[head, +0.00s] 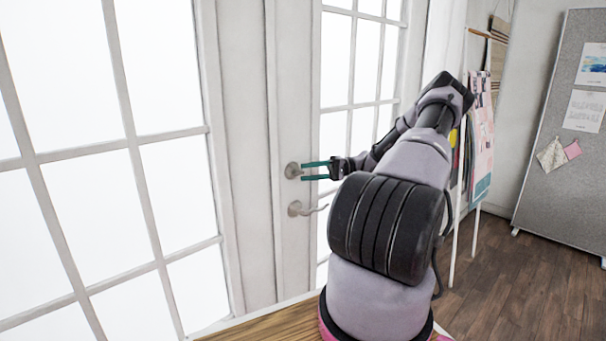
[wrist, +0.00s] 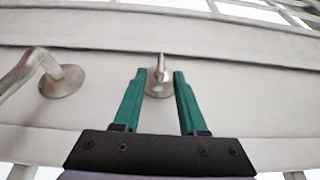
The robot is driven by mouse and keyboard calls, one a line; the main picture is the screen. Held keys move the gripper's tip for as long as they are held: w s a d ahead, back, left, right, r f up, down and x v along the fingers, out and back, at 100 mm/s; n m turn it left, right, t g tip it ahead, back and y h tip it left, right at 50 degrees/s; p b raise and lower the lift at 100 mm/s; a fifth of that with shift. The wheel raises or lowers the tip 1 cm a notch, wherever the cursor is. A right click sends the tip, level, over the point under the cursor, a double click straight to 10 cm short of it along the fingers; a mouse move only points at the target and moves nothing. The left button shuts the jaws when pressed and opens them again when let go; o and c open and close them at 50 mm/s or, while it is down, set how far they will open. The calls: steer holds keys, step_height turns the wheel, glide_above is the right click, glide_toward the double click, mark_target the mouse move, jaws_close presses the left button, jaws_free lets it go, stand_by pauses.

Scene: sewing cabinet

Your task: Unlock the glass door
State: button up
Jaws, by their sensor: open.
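The glass door (head: 283,240) is white-framed and appears closed in the head view. A round metal lock (head: 292,170) sits on its frame above the lever handle (head: 296,208). In the wrist view the lock (wrist: 157,88) has a thumb-turn that stands out from its round plate. My gripper (head: 303,171) has green fingers reaching to the lock from the right. In the wrist view my gripper (wrist: 159,76) is open, with one finger on each side of the lock and gaps visible. The lever handle (wrist: 62,76) lies to the left there. I cannot tell whether the fingers touch the lock.
Another glass-paned panel (head: 120,150) fills the left. A wooden surface (head: 265,325) lies at the bottom, beneath the door. A rack with hanging fabrics and paper patterns (head: 482,140) and a grey pinboard (head: 560,120) stand on the right. The wooden floor (head: 535,265) there is clear.

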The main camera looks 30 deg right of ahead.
steer(key=s+d, duration=0.1)
steer(key=d, duration=0.7)
steer(key=shift+d, duration=0.15)
steer(key=shift+f, duration=0.1)
